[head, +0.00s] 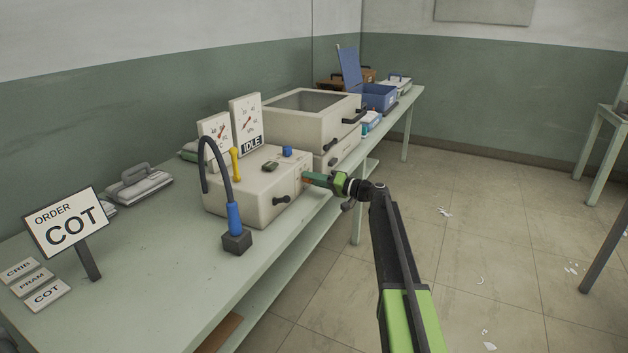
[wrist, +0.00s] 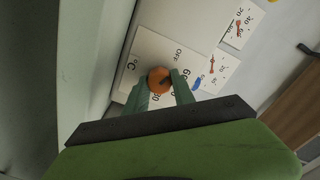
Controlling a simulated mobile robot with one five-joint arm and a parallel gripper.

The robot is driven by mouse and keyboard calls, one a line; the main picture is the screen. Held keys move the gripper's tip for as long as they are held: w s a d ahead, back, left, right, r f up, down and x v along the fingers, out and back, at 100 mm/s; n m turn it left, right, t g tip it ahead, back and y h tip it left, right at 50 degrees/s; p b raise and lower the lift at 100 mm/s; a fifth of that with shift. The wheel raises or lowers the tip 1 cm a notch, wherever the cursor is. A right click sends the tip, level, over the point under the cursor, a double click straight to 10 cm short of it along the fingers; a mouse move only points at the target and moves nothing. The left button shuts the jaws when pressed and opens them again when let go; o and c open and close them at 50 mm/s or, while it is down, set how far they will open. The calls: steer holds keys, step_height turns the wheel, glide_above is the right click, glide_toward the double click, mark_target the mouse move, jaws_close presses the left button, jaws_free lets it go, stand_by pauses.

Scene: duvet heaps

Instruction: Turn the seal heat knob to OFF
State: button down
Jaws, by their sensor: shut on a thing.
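The seal heat knob, a round orange knob (wrist: 159,80), sits on a white dial plate (wrist: 150,48) in the wrist view. The plate carries the word OFF, a °C mark and numbers, some partly hidden by the fingers. A dark mark shows on the knob, but I cannot tell exactly what it points to. My gripper (wrist: 161,90) has its two green fingers on either side of the knob and is shut on it. In the head view my gripper (head: 307,178) reaches the right-hand face of the cream machine (head: 240,190); the knob is mostly hidden there.
On the machine stand two gauges (head: 246,118), an IDLE sign, a yellow lever (head: 235,165) and a blue button (head: 287,152). A blue-handled device (head: 235,222) with a curved black hose stands in front. A larger windowed box (head: 300,115) stands behind.

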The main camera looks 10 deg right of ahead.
steer(key=shift+a+n, duration=0.25)
steer(key=shift+n, duration=0.35)
steer(key=c, duration=1.1)
jaws_free()
steer(key=shift+o, duration=0.2)
steer(key=shift+d, duration=0.1)
steer(key=v, duration=1.7)
steer(key=shift+s+d, duration=0.15)
